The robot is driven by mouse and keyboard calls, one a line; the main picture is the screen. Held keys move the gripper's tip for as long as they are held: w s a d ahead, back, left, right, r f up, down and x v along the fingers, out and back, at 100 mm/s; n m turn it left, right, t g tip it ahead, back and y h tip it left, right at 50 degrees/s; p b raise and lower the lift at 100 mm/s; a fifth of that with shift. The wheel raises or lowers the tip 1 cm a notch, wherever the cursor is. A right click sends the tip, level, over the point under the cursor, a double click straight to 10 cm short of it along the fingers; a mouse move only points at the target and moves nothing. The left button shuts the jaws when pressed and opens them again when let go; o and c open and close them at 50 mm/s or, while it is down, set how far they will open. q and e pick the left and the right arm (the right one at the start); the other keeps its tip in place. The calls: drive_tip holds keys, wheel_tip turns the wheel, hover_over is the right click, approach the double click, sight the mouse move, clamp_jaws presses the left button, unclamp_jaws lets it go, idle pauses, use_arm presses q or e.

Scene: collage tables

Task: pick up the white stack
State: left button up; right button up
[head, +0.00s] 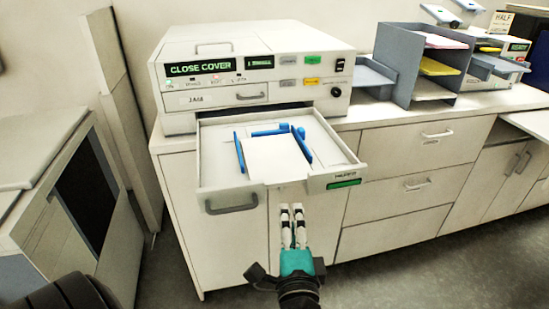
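A white stack of paper (272,160) lies flat in the pulled-out tray (219,180) of the white machine. Blue guides (300,141) stand around it at the left, back and right.
The machine (255,70) shows "CLOSE COVER" and stands on a white cabinet (400,190). A grey sorter (397,65) at the right holds white and yellow paper. A dark-fronted unit (85,195) stands at the left. Grey floor is free before the cabinet.

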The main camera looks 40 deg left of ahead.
sight(283, 184)
use_arm(q)
drive_tip(key=x, duration=0.9)
drive_tip(key=shift+a, duration=0.1)
drive_tip(key=shift+s+a+x, duration=0.1)
drive_tip(key=shift+x, duration=0.8)
drive_tip(key=shift+s+a+x, duration=0.1)
drive_tip(key=shift+a+x, duration=0.05)
drive_tip(key=shift+x, duration=0.8)
drive_tip(key=shift+s+a+x, duration=0.1)
drive_tip(key=shift+x, duration=0.8)
drive_tip(key=shift+f, duration=0.15)
drive_tip(key=shift+d, duration=0.1)
drive_tip(key=shift+c, duration=0.3)
clamp_jaws()
